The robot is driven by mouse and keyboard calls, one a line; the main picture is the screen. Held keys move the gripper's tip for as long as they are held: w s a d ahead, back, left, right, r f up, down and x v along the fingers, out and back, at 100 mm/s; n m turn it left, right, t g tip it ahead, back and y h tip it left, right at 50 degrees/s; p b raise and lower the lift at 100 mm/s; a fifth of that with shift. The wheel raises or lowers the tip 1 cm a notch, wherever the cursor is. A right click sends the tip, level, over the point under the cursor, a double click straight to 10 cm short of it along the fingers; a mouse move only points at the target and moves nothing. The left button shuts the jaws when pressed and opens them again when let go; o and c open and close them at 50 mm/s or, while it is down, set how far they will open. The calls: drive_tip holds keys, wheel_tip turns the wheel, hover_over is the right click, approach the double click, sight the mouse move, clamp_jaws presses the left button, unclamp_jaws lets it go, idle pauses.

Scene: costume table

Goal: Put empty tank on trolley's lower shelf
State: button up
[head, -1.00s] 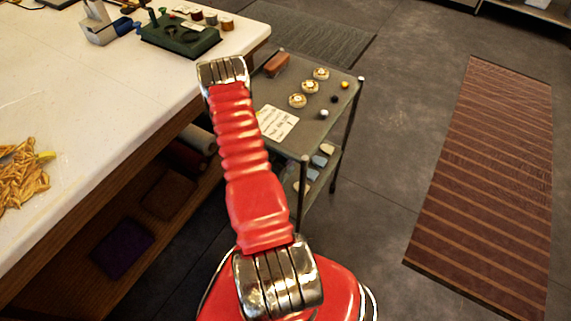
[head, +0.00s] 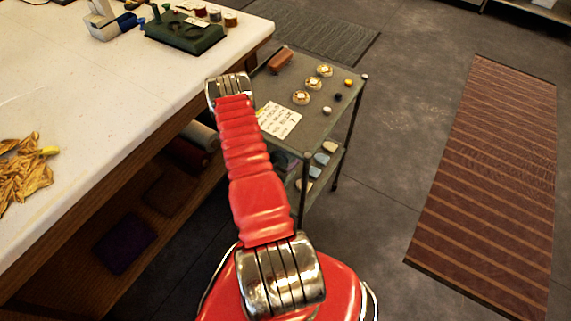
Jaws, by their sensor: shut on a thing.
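The trolley (head: 318,122) stands right of the white-topped table, with a dull green top shelf on dark posts. Its lower shelf (head: 313,180) shows partly, with several pale, blue-grey and tan pieces on it; its left part is hidden by my red arm and the top shelf. My gripper is not in view; only my arm's red links and metal joints show. No empty tank can be made out.
The trolley top holds a written card (head: 279,121), a red-brown block (head: 281,61), round gold-and-white pieces and small balls. A white table (head: 90,120) fills the left, with a yellow-tan heap (head: 22,175). A striped rug (head: 490,170) lies right; floor between is clear.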

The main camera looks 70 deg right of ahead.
drive_tip(key=shift+f, duration=2.05)
drive_tip(key=o, duration=1.2)
drive_tip(key=shift+f, duration=0.1)
drive_tip(key=shift+o, duration=0.2)
drive_tip(key=v, duration=1.2)
